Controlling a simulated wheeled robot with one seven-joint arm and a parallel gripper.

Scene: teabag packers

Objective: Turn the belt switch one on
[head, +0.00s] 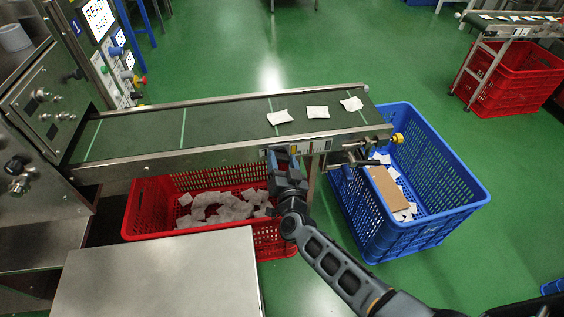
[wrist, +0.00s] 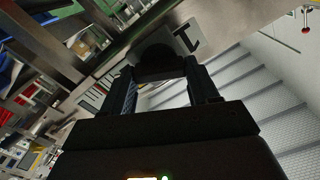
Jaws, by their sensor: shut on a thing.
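The belt switch one (wrist: 155,60) is a dark round knob on the metal side of the conveyor, beside a white label (wrist: 187,36) with a black "1" in the wrist view. My gripper (wrist: 163,90) has its two fingers on either side of the knob and is shut on it. In the head view my gripper (head: 281,158) is at the near side of the conveyor belt (head: 215,128), and it hides the knob. The knob's on or off setting cannot be read.
Several white teabags (head: 318,112) lie on the belt's right part. A red crate (head: 142,222) with teabags stands under the belt. A blue crate (head: 450,212) with a cardboard piece stands at its right end. A metal table (head: 160,275) is at the front left.

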